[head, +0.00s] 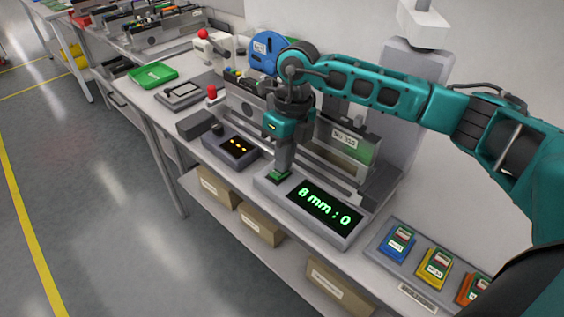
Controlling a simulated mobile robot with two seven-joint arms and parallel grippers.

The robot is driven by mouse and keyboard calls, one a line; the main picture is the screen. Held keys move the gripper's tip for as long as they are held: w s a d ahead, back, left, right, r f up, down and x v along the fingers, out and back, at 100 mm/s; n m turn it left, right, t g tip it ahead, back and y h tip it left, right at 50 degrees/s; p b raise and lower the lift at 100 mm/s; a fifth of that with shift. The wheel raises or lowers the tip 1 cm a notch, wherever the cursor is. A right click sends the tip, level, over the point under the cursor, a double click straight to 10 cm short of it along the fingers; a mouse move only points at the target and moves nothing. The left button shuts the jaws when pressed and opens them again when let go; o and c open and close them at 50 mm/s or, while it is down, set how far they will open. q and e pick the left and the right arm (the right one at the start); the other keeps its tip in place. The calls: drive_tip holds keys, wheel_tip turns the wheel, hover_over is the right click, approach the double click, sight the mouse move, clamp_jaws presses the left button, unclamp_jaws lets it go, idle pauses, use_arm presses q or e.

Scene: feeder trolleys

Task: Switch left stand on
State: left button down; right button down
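A grey stand with a lit display (324,206) reading "8 mm : 0" in green is at the middle of the bench in the head view. A smaller dark unit (232,148) with orange marks lit on it sits to its left. My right gripper (280,173) points down at the left end of the green-lit stand, its tip at a small green patch there. Its fingers look together, with nothing seen between them. The tip covers part of that patch, and I cannot tell whether it touches. My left gripper is out of view.
A blue reel (266,48) stands behind. A green tray (153,75) and a red-topped button (212,92) lie to the left. A grey tray (394,257) with coloured cards is at the lower right. Cardboard boxes (262,224) sit on the shelf below. The floor at left is clear.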

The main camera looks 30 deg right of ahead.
drive_tip(key=shift+s+f, duration=0.15)
drive_tip(key=shift+f, duration=0.4)
drive_tip(key=shift+s+a+r, duration=0.1)
drive_tip(key=shift+s+a, duration=0.15)
drive_tip(key=shift+a, duration=0.45)
drive_tip(key=shift+r+p, duration=0.4)
drive_tip(key=shift+p, duration=0.1)
drive_tip(key=r+p, duration=0.1)
drive_tip(key=d+r, duration=0.1)
drive_tip(key=r, duration=0.1)
drive_tip(key=w+r+p, duration=0.1)
drive_tip(key=r, duration=0.1)
drive_tip(key=shift+d+p, duration=0.35)
wheel_tip(320, 180, up, 9)
drive_tip(key=d, duration=0.2)
drive_tip(key=shift+w+b, duration=0.3)
drive_tip(key=shift+b, duration=0.1)
drive_tip(key=shift+f, duration=0.1)
